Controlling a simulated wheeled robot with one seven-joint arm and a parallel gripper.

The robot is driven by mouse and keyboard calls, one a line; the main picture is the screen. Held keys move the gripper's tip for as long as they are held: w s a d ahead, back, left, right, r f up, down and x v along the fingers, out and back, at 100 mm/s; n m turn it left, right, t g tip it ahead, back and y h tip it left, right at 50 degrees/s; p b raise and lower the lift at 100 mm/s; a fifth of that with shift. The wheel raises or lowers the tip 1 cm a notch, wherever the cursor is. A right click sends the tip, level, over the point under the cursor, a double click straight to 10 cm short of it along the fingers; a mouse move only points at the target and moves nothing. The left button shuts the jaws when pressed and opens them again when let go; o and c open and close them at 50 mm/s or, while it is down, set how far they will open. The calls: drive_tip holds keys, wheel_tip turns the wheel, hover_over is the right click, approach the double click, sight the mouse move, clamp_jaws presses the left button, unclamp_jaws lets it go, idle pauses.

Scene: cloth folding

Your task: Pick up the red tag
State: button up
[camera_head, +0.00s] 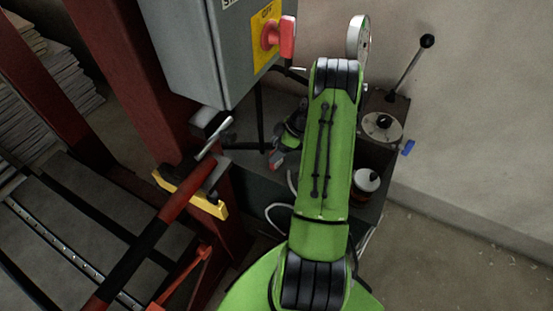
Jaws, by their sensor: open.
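No separate red tag can be made out with certainty. A flat red piece (288,38) stands out from the red rotary switch (269,34) on the yellow "OFF" plate of a grey cabinet at the top; I cannot tell if it is the tag or the switch handle. A small red part also shows on a dark and green tool-like item (287,136) left of my green arm. My arm reaches up the middle of the view, and its upper joint is right of and below the switch. I cannot make out my gripper.
A dark bench (258,180) behind my arm holds a white-topped canister (367,181) and a round-topped device (382,127) near a black-knobbed lever (427,41). Bare floor (460,255) lies right.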

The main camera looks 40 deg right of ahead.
clamp_jaws()
drive_tip(key=shift+r, duration=0.15)
idle(0.4)
drive_tip(key=shift+r, duration=0.3)
drive_tip(key=r+p, duration=0.1)
drive_tip(key=r, duration=0.2)
drive_tip(key=shift+s+d+p, duration=0.2)
drive_tip(key=shift+s+p, duration=0.15)
drive_tip(key=shift+s, duration=0.05)
drive_tip(key=s+d+p, duration=0.1)
drive_tip(key=s+d, duration=0.1)
drive_tip(key=s, duration=0.6)
drive_tip(key=s+d+p, duration=0.1)
drive_tip(key=s+d, duration=0.2)
drive_tip(key=s, duration=0.5)
drive_tip(key=shift+s+d+f, duration=0.15)
drive_tip(key=shift+d, duration=0.2)
